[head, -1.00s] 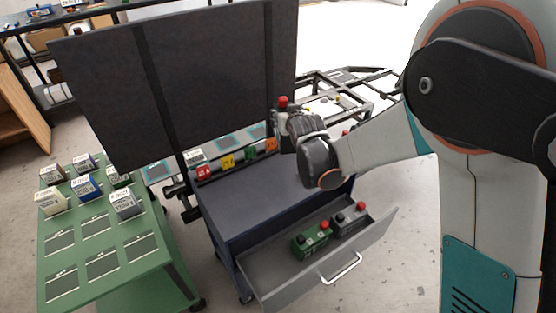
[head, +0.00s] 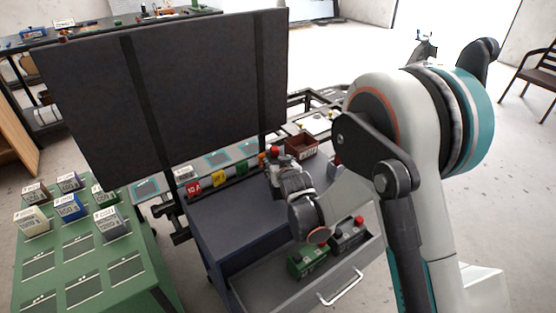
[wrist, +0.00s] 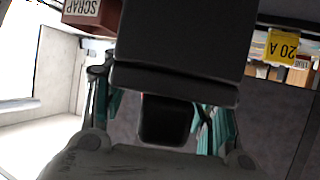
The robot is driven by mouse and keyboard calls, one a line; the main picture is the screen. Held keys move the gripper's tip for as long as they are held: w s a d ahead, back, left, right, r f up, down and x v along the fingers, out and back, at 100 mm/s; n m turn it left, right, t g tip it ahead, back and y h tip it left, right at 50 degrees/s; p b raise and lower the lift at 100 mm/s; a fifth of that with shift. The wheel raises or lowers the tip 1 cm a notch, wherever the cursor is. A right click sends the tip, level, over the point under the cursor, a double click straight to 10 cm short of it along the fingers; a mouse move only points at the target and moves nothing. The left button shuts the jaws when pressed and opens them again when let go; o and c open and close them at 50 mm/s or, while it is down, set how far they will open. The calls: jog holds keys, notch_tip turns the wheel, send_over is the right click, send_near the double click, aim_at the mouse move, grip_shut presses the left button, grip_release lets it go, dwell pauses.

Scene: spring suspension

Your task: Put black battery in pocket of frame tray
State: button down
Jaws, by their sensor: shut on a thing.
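My gripper (head: 279,172) is over the back right of the dark blue cabinet, partly hidden by my wrist. In the wrist view, a black block, the black battery (wrist: 180,45), fills the upper middle, with teal fingers on both sides; my gripper is shut on it. In the head view only a little of the held battery shows, beside a red knob. A metal frame with a pale tray (head: 316,124) stands behind the cabinet, partly hidden; I cannot make out its pocket.
A green battery (head: 306,262) and a grey battery (head: 347,236) sit in the open drawer (head: 283,295). A brown SCRAP bin (head: 301,146) stands right of my gripper. A large dark panel (head: 200,85) rises at left. A green table (head: 95,285) holds several labelled blocks.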

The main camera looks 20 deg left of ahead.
jog(key=shift+f+b, duration=0.9)
jog(key=shift+f, duration=1.4)
jog(key=c, duration=0.8)
grip_release()
jog(key=shift+s+f, duration=0.1)
jog(key=shift+f, duration=0.05)
jog(key=shift+o, duration=0.9)
